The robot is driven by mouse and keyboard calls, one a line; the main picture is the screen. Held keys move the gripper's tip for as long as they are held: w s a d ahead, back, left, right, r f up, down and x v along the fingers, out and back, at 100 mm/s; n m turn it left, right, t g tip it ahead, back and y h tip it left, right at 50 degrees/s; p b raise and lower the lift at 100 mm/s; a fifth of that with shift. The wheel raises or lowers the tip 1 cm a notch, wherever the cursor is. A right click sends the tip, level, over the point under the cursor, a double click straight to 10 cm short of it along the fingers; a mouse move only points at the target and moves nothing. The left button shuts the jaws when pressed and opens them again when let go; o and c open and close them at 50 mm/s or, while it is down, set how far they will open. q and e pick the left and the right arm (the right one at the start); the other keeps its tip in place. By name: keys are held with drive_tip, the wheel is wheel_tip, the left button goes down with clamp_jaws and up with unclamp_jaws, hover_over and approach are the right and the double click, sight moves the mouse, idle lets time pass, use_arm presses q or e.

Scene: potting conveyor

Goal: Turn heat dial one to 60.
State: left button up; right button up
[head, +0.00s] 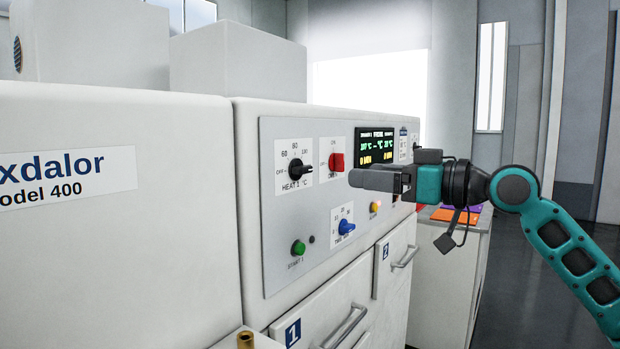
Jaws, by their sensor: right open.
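Heat dial one (297,169) is a black knob on a white plate marked "HEAT 1 °C", at the left of the grey control panel. OFF is printed to its left, and small temperature numbers run in an arc above it. Its grip part points roughly right; the exact setting is too small to read. My right gripper (370,179) is open and empty. It reaches in from the right, in front of the panel's right part, apart from the dial and to its right. My left gripper is not in view.
A red switch (336,161) sits right of the dial. Below are a blue knob (346,227) and a green button (298,248). A lit display (376,146) and a yellow button (375,206) are near my gripper. Drawer handles (346,326) stick out below.

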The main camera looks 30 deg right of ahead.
drive_tip(key=p, duration=0.5)
approach(307, 167)
drive_tip(key=x, duration=0.4)
drive_tip(key=p+x, duration=0.2)
drive_tip(key=x, duration=0.1)
drive_tip(key=shift+w+r, duration=0.15)
drive_tip(key=shift+w, duration=0.2)
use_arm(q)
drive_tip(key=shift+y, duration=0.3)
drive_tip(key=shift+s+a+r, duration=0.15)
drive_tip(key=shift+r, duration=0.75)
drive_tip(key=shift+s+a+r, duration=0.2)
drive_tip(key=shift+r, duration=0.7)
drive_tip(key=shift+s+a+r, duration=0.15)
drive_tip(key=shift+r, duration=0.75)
use_arm(e)
drive_tip(key=shift+w+a+f, duration=0.2)
drive_tip(key=shift+w+a, duration=0.2)
drive_tip(key=shift+w, duration=0.3)
drive_tip(key=shift+c, duration=0.3)
drive_tip(key=c, duration=1)
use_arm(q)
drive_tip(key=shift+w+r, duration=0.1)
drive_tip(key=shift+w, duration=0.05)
